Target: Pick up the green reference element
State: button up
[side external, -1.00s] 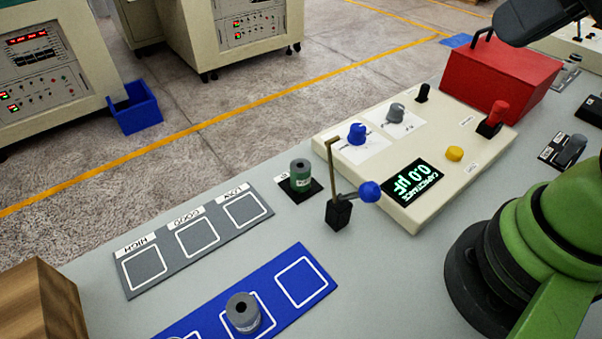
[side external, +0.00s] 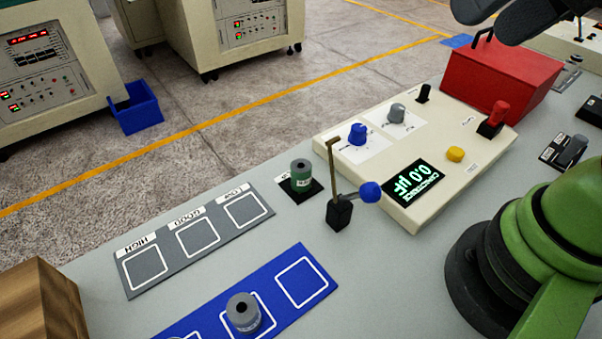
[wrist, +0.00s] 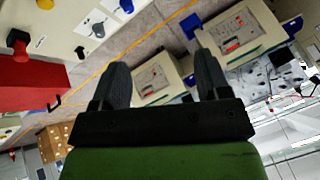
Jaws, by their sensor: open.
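The green reference element (side external: 301,176) is a short upright cylinder with a grey top and a hole in it. It stands on a small black square pad (side external: 289,190), just left of the brass post with the blue ball lever. My gripper (wrist: 160,85) shows in the wrist view with its two dark fingers apart and nothing between them. The green element is not seen in the wrist view.
A lever stand (side external: 340,213) with a blue ball stands right beside the element. A meter box (side external: 440,200), red box (side external: 500,75), grey three-square plate (side external: 130,255) and blue tray mat (side external: 318,262) with a grey element (side external: 243,313) surround it. A wooden block (side external: 45,305) is lower left.

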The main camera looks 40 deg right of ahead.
jog(key=w+a+f+g, duration=0.2)
jog(key=w+f, duration=0.1)
jog(key=w, duration=0.5)
jog(key=n+g+h, duration=0.1)
jog(key=g+h, duration=0.1)
jog(key=g, duration=0.1)
send_over(301, 166)
jog(key=s+d, duration=0.1)
notch_tip(301, 166, down, 13)
jog(key=shift+n, duration=0.4)
jog(key=f, duration=0.3)
jog(key=a+f, duration=0.1)
jog(key=f, duration=0.2)
jog(key=w+f, duration=0.1)
jog(key=f, duration=0.2)
jog(key=shift+a+f, duration=0.1)
jog(key=shift+a, duration=0.05)
jog(key=shift+w+d+f, duration=0.1)
jog(key=shift+f, duration=1.3)
jog(key=shift+w+d+f, duration=0.1)
jog(key=shift+f, duration=1.25)
jog(key=c, duration=1.1)
jog(key=shift+r, duration=0.1)
